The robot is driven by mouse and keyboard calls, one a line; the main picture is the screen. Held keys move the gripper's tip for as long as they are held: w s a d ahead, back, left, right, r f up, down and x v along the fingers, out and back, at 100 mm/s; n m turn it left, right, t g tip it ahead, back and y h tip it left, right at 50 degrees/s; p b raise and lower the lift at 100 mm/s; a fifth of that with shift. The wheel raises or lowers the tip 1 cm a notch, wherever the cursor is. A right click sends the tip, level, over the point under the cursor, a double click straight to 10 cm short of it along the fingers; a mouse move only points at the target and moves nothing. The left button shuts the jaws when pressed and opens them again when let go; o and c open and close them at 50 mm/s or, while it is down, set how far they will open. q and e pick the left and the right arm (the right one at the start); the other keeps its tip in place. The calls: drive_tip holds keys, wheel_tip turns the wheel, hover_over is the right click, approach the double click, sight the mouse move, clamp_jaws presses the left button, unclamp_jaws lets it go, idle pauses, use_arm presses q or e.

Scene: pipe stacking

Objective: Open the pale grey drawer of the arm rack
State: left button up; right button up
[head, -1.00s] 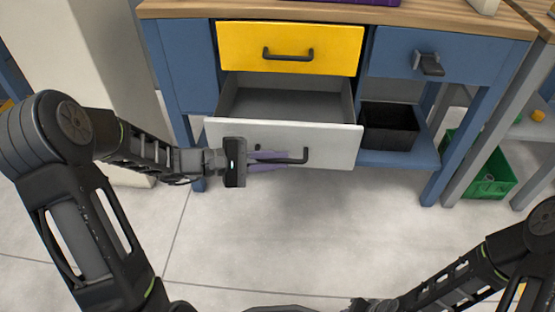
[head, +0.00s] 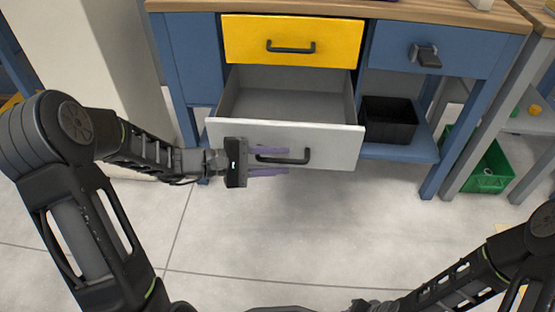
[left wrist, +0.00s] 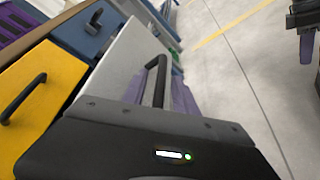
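The pale grey drawer (head: 325,147) of the arm rack is pulled well out, with its bare grey inside showing in the head view. Its dark bar handle (head: 298,158) is on the front face. My left gripper (head: 283,161) is open at the drawer front, its two purple fingers apart above and below the handle. In the left wrist view the handle (left wrist: 160,79) shows between the spread fingers, and the drawer front (left wrist: 128,60) lies beyond. My right gripper (left wrist: 306,48) shows partly at the left wrist view's upper right; its finger state is unclear.
A yellow drawer (head: 255,40) above is shut. A blue drawer (head: 395,45) with a dark handle is at the right. A black bin (head: 388,122) stands on the lower shelf, and a green crate (head: 490,168) is further right. The floor in front is clear.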

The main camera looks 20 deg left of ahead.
use_arm(q)
drive_tip(key=shift+a+r, duration=0.1)
drive_tip(key=shift+a, duration=0.05)
drive_tip(key=p+v, duration=0.2)
drive_tip(key=v, duration=0.5)
drive_tip(key=shift+s+a+r, duration=0.1)
drive_tip(key=shift+s, duration=0.05)
drive_tip(key=shift+s+a, duration=0.1)
drive_tip(key=shift+a, duration=0.1)
